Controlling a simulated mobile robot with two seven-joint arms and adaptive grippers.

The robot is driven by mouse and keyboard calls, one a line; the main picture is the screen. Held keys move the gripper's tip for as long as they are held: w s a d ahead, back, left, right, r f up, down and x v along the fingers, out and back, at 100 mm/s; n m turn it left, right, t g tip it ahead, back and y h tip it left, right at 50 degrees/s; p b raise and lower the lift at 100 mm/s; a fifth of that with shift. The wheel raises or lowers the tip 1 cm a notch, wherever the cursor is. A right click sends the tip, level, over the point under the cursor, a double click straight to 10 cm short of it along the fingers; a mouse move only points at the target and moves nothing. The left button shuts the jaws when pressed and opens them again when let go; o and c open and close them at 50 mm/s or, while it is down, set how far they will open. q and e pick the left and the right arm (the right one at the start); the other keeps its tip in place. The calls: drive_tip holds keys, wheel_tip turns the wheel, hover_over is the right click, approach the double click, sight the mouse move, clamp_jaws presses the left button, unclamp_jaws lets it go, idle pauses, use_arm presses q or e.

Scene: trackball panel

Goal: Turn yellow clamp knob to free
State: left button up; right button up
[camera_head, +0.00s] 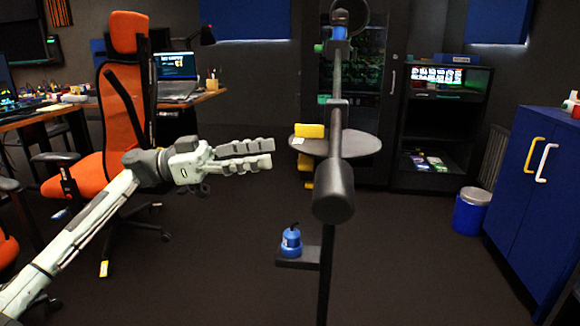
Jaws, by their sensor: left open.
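A yellow block (309,130) sits at the left edge of a grey round plate (357,146) on a dark stand. Another yellow part (307,170) shows just under that plate, partly hidden. I cannot tell which of the two yellow parts is the clamp knob or how it is turned. My left gripper (270,154) reaches in from the left, its two fingers pointing right with a narrow gap between them. It is open and empty, and in the picture its tips are left of the yellow parts, apart from them. My right gripper is not in view.
The dark stand's post (335,110) rises in the middle. A blue device (291,243) sits on a low shelf of it. An orange chair (122,120) and a desk are at the left. A blue cabinet (552,190) and a blue bin (471,212) are at the right.

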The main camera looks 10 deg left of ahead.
sight(306, 161)
use_arm(q)
drive_tip(key=s+d+g+y, duration=0.1)
drive_tip(key=s+d+g, duration=0.1)
drive_tip(key=d, duration=0.4)
drive_tip(key=shift+m, duration=0.3)
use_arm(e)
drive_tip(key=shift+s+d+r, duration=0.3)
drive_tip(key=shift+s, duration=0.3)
use_arm(q)
drive_tip(key=shift+d, duration=0.1)
